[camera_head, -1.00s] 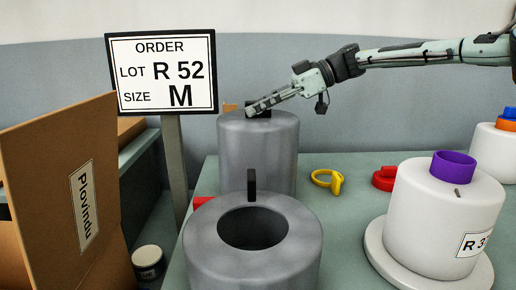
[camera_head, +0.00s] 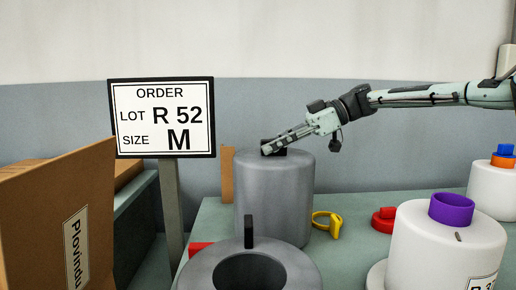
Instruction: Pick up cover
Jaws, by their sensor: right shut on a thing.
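The cover appears to be the far grey cylinder (camera_head: 274,198), upright with a black handle on top. My right gripper (camera_head: 273,147) reaches in from the right and is shut on that handle. The fingers hide much of the handle. The cylinder's lower front is partly hidden by a nearer grey cylinder (camera_head: 198,276), so I cannot tell whether it is clear of the table. The nearer cylinder has a round opening in its top and a black upright tab (camera_head: 249,231) at the rim. My left gripper is not in view.
A white bobbin with a purple core (camera_head: 452,208) stands at the right, another with a blue and orange top (camera_head: 503,156) behind it. Yellow (camera_head: 327,224) and red (camera_head: 384,220) pieces lie between. An order sign (camera_head: 161,117) and a cardboard box (camera_head: 60,215) stand left.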

